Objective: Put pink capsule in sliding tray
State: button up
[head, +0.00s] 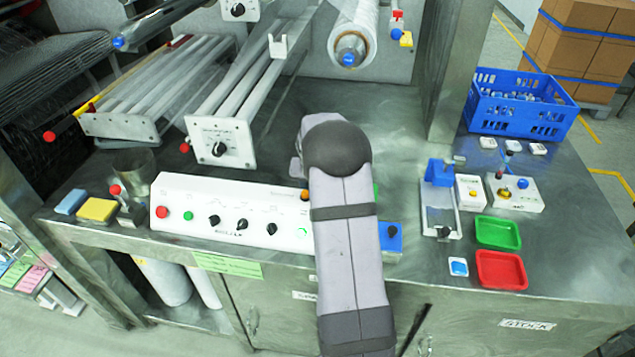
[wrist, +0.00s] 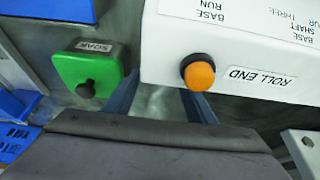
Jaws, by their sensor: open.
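I cannot make out a pink capsule in either view. A metal slide with a blue block (head: 439,174) stands on the bench right of my arm in the head view; I cannot tell whether it is the sliding tray. My gripper shows in the wrist view with its two dark blue fingers (wrist: 158,104) apart and nothing seen between them but bare metal bench. It is beside the orange button (wrist: 199,76) marked ROLL END and a green box (wrist: 88,72) with a black knob. In the head view my arm hides the fingers.
A white control panel (head: 225,232) runs along the bench left of my arm. A green tray (head: 498,233), a red tray (head: 502,269) and a blue crate (head: 515,118) are at the right. Metal rollers (head: 160,85) stand behind.

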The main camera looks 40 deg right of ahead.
jog(key=b+v, duration=0.1)
jog(key=v, duration=0.6)
jog(key=shift+c, duration=0.7)
